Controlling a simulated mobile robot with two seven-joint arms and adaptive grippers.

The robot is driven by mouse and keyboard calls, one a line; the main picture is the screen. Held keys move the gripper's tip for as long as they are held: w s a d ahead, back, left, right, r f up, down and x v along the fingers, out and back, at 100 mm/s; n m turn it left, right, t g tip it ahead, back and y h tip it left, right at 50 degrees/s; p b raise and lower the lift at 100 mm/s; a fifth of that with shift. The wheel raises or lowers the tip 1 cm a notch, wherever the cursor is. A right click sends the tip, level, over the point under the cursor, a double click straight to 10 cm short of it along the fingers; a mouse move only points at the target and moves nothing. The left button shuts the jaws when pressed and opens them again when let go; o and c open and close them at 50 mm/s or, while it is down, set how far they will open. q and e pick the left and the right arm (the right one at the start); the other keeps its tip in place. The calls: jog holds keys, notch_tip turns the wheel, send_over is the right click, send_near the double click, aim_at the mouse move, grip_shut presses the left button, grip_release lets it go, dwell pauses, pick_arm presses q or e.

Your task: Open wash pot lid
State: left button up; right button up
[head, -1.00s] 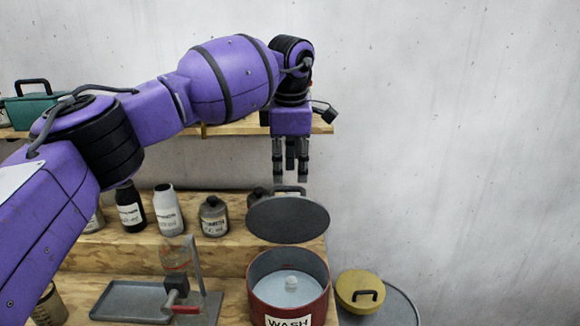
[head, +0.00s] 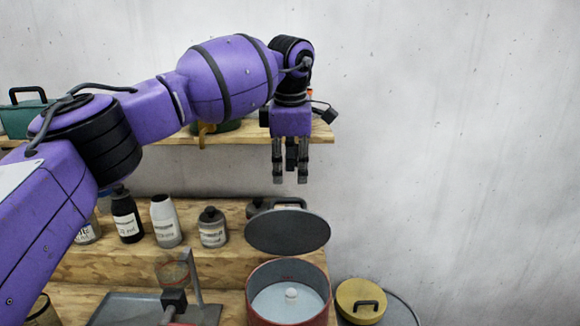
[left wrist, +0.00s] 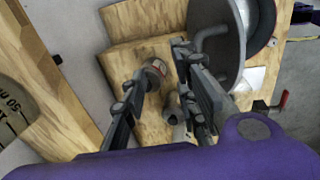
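The red wash pot (head: 257,312) stands at the bottom centre of the head view. Its mouth is uncovered, showing pale contents with a small white knob-like thing inside. The dark grey round lid (head: 287,234) stands tilted above the pot's back rim, its handle (head: 290,202) at its upper back. The lid (left wrist: 226,50) and handle (left wrist: 210,36) also show in the left wrist view, at upper right. My left gripper (head: 290,178) points down above the lid, its fingers apart and empty. It also shows in the left wrist view (left wrist: 165,115). My right gripper is not in view.
Several bottles (head: 166,222) stand on the wooden step left of the lid. A grey tray (head: 125,310) and a stand lie left of the pot. A yellow lidded container (head: 360,300) is on its right. A wooden shelf (head: 235,134) runs behind my arm. The right side is clear.

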pick_arm(q)
jog(key=shift+r, duration=0.1)
notch_tip(320, 180, up, 12)
jog(key=s, duration=0.2)
jog(key=shift+s, duration=0.25)
dwell(0.3)
